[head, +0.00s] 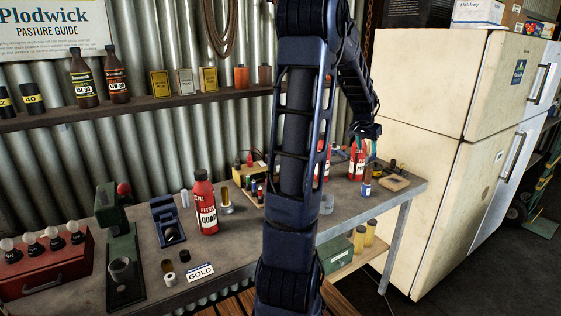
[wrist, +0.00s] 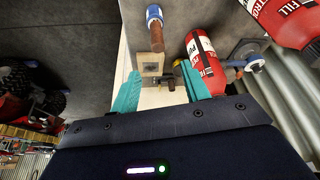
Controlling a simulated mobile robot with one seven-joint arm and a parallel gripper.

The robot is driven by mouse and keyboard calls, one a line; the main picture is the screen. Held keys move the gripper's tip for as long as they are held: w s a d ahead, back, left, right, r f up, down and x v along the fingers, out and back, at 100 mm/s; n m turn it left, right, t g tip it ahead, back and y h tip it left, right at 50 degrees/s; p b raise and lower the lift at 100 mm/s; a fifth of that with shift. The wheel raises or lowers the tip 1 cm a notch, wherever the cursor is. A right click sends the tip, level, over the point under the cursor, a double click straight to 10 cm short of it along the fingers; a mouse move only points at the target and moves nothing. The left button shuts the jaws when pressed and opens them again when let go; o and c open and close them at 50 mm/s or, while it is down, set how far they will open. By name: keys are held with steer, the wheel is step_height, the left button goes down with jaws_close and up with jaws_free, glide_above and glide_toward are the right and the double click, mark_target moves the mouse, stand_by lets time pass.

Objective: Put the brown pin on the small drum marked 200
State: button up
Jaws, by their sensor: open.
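My gripper (head: 366,140) is over the right end of the workbench in the head view, with its teal fingers apart and nothing between them. In the wrist view it is also open (wrist: 165,90). A brown upright piece (wrist: 157,38), which looks like the brown pin, rises from a blue cylinder (wrist: 154,14) just beyond the fingers. The same blue cylinder (head: 366,188) shows below the gripper in the head view. On the shelf at left stand small black drums with yellow bands, one marked 40 (head: 31,98), another cut by the edge. I cannot read a 200 on any drum.
Red bottles (head: 357,162) (wrist: 204,64) stand close beside the gripper. A wooden block (head: 394,183) lies near the bench's right end. A cream fridge (head: 420,150) stands to the right. The bench (head: 240,248) has bare patches between a green press, a GOLD card and small parts.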

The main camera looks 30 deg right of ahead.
steer(key=w+a+r+n+t+y, duration=0.1)
steer(key=w+a+r+n, duration=0.15)
steer(key=a, duration=0.85)
steer(key=w+a+r+n+t, duration=0.1)
steer(key=w+a+r+n, duration=0.15)
steer(key=a, duration=0.75)
steer(key=w+a+r+n+t+y, duration=0.1)
steer(key=w+a+r+n, duration=0.15)
steer(key=a, duration=0.85)
steer(key=s+a+n+y, duration=0.1)
steer(key=s+a+n, duration=0.2)
steer(key=s+a, duration=0.3)
steer(key=s+a+f+n+y, duration=0.1)
steer(key=s+a+n, duration=0.3)
steer(key=a, duration=1.3)
steer(key=shift+s+a+f, duration=0.15)
steer(key=shift+s+a, duration=0.15)
steer(key=shift+s, duration=0.75)
